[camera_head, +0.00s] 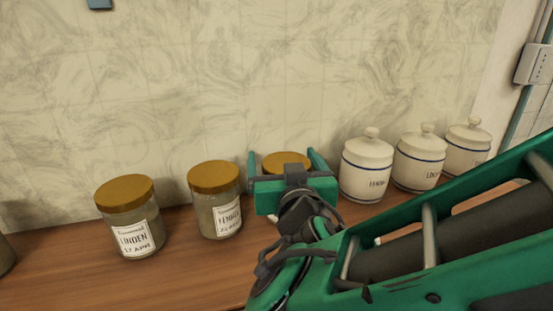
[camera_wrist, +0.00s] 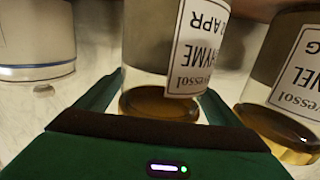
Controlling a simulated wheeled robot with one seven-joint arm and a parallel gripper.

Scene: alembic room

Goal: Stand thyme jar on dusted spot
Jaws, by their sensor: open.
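The thyme jar is a glass jar with a gold lid (camera_head: 287,161), standing on the wooden counter behind my gripper, which hides most of its body in the head view. In the wrist view the thyme jar (camera_wrist: 150,45) appears upside down, with a white label reading THYME, between the two green fingers. My gripper (camera_head: 285,172) is open, with one finger on each side of the jar; its fingers also show in the wrist view (camera_wrist: 160,90). I cannot make out a dusted spot in either view.
A fennel jar (camera_head: 215,212) stands close left of the thyme jar and a linden jar (camera_head: 130,228) farther left. Several white lidded canisters, the nearest one (camera_head: 366,172) close by, stand to the right. The wall (camera_head: 220,80) is behind. Bare counter (camera_head: 180,275) lies in front.

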